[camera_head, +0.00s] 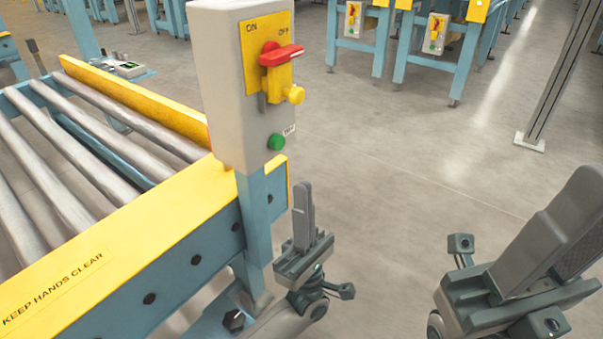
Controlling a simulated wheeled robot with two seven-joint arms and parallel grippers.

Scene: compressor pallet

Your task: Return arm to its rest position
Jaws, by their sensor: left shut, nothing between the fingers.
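My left gripper (303,188) is low in the middle, pointing up, with its fingers together and nothing between them. It is to the right of the grey control box's blue post and looks apart from it. My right gripper (588,185) is at the lower right, large and partly cut off by the picture edge; its finger gap cannot be made out. The grey control box (221,95) carries a yellow plate marked ON and OFF. Its red switch handle (281,54) points right.
A roller conveyor (150,235) with blue frame and yellow rails fills the left, close to my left gripper. Similar blue stands with switch boxes (435,34) are at the back. A grey post (560,70) stands at upper right. The floor between is clear.

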